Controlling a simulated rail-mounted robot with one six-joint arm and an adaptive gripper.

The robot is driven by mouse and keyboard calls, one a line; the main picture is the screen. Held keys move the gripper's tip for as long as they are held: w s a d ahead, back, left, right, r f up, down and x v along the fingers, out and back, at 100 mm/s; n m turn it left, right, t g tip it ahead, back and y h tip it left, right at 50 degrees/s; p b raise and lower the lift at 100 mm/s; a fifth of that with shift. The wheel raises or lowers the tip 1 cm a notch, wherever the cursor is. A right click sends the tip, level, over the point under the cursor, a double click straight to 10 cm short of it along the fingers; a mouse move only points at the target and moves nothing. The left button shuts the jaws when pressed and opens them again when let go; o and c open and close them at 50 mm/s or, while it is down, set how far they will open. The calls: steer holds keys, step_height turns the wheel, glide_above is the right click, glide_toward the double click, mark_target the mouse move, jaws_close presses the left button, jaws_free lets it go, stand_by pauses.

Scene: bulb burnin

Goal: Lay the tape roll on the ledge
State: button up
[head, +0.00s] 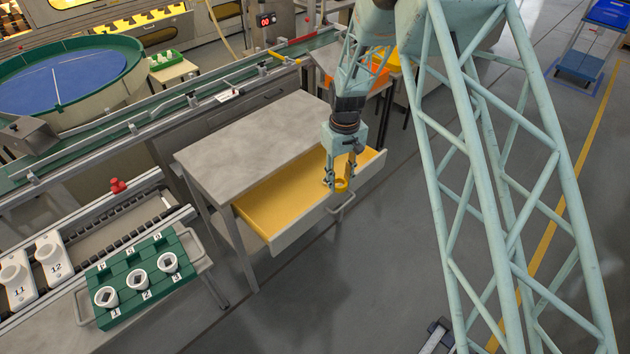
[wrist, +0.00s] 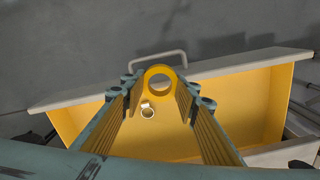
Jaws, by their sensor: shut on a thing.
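The tape roll is a yellow ring (head: 341,186), seen low between the fingers in the head view. In the wrist view the tape roll (wrist: 160,69) sits at the fingertips with its round hole facing the camera. My gripper (head: 340,180) is shut on it, and in the wrist view the gripper (wrist: 162,84) has a finger on either side of it. The gripper is over the right part of an open drawer with a yellow inside (head: 285,200), near its front. I cannot tell which surface is the ledge.
A small pale ring-shaped thing (wrist: 148,112) shows at the drawer in the wrist view. The grey bench top (head: 250,125) behind the drawer is bare. The drawer has a front handle (head: 343,206). A green block with several white sockets (head: 135,275) stands at the lower left.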

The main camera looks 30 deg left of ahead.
steer(key=w+d+r+m, duration=0.1)
steer(key=w+d+m, duration=0.2)
steer(key=d, duration=1)
steer(key=w+d+r+m, duration=0.2)
steer(key=w+d, duration=0.1)
steer(key=d, duration=1.1)
steer(key=s+d+r+m, duration=0.1)
steer(key=s+d+m, duration=0.2)
steer(key=d, duration=1)
steer(key=s+d+r+m, duration=0.1)
steer(key=s+d+m, duration=0.2)
steer(key=d, duration=0.9)
steer(key=shift+d+r, duration=0.2)
steer(key=shift+d, duration=0.2)
steer(key=shift+a, duration=0.1)
